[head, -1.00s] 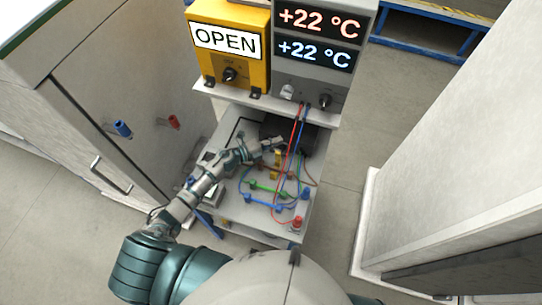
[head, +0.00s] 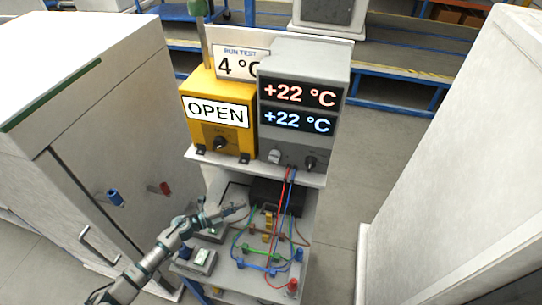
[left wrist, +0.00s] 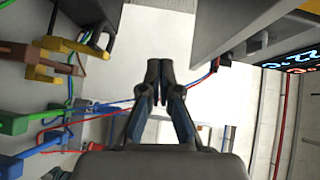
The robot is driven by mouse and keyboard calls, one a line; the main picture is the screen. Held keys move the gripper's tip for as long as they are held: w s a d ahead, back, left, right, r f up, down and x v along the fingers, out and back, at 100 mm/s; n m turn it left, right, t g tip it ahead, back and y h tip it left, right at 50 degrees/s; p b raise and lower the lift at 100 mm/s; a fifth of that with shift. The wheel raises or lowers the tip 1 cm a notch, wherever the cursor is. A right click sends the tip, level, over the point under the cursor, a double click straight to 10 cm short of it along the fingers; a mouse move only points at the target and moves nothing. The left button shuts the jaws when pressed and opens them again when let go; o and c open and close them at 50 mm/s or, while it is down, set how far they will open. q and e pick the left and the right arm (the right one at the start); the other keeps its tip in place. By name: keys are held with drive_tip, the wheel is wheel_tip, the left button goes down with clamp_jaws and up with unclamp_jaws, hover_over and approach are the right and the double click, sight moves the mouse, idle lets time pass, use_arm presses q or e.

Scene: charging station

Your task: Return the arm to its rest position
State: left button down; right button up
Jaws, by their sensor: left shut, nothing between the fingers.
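My left arm comes in from the lower left in the head view, and its gripper (head: 240,208) is over the left part of the lower shelf (head: 226,280), beside the wired board. In the left wrist view the two fingers of my left gripper (left wrist: 160,80) meet at the tips, shut and empty. Red and blue cables (left wrist: 205,78) pass close to the fingers in that view; whether they touch cannot be told. My right gripper is not in view.
A yellow box (head: 218,120) marked OPEN and a grey unit (head: 302,75) reading +22 °C stand on the upper shelf. Colored clips and wires (head: 262,250) cover the lower shelf. A white cabinet (head: 90,90) stands left; the floor (head: 345,190) right of the station is clear.

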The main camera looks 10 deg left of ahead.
use_arm(q)
drive_tip(key=s+d+f+n+g+y, duration=0.1)
drive_tip(key=s+f+n+g+y, duration=0.25)
drive_tip(key=s+n, duration=0.55)
drive_tip(key=s+d+f+n+g+y, duration=0.1)
drive_tip(key=s+f+n+g+y, duration=0.1)
drive_tip(key=s+f+n+y, duration=0.45)
drive_tip(key=s+d+f+n+g+y, duration=0.1)
drive_tip(key=s+d+n+g+y, duration=0.15)
drive_tip(key=s+n, duration=0.9)
drive_tip(key=s+a+f+m+g+b, duration=0.1)
drive_tip(key=s+f+m+b, duration=0.2)
drive_tip(key=f, duration=2.5)
drive_tip(key=s+a+f+g, duration=0.1)
drive_tip(key=s+a+f, duration=0.2)
drive_tip(key=s+f, duration=1.5)
drive_tip(key=shift+s+g+b, duration=0.15)
drive_tip(key=shift+g+b, duration=0.15)
drive_tip(key=shift+b, duration=0.15)
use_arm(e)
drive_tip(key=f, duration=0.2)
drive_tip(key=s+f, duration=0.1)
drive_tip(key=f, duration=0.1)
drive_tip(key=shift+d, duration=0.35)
